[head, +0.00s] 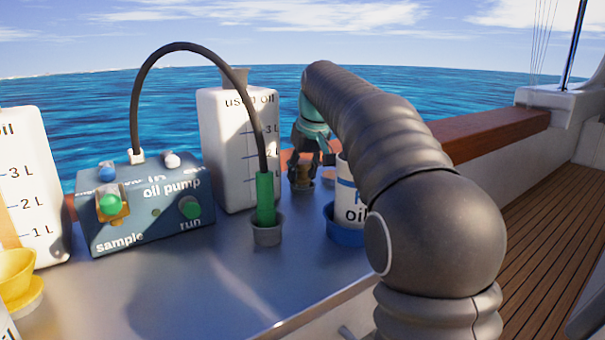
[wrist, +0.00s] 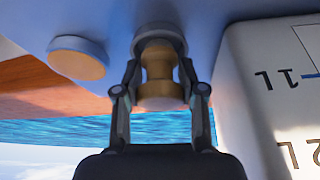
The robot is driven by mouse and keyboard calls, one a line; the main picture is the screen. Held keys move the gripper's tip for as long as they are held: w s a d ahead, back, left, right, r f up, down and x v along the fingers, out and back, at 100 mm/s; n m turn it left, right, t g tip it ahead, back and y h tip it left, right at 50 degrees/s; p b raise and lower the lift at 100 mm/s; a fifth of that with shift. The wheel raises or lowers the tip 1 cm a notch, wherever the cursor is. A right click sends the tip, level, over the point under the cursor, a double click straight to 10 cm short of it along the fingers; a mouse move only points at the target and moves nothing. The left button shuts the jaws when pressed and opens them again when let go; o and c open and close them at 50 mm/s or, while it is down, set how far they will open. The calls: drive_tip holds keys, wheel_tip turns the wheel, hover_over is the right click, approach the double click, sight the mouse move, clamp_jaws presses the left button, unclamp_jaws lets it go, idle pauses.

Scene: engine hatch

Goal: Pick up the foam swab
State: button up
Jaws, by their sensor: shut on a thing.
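The foam swab (wrist: 159,68) is a tan, spool-shaped piece with a narrower waist. In the wrist view my gripper (wrist: 160,92) has a finger on each side of it and is shut on it. Its far end is at a grey round holder (wrist: 159,34); I cannot tell whether it still sits in it. In the head view my gripper (head: 312,155) reaches down behind the filter-side white container, and the swab (head: 301,176) shows only in part below the fingers.
A white used oil jug (head: 222,150) stands close to the left of my gripper. A white oil can in a blue cup (head: 345,235) stands in front. The oil pump (head: 150,215) has a black hose to a green nozzle (head: 265,198). A tan-faced disc (wrist: 78,62) is nearby.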

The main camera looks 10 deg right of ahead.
sight(303, 162)
wheel_tip(303, 162, up, 10)
drive_tip(key=p, duration=0.3)
drive_tip(key=shift+f, duration=0.2)
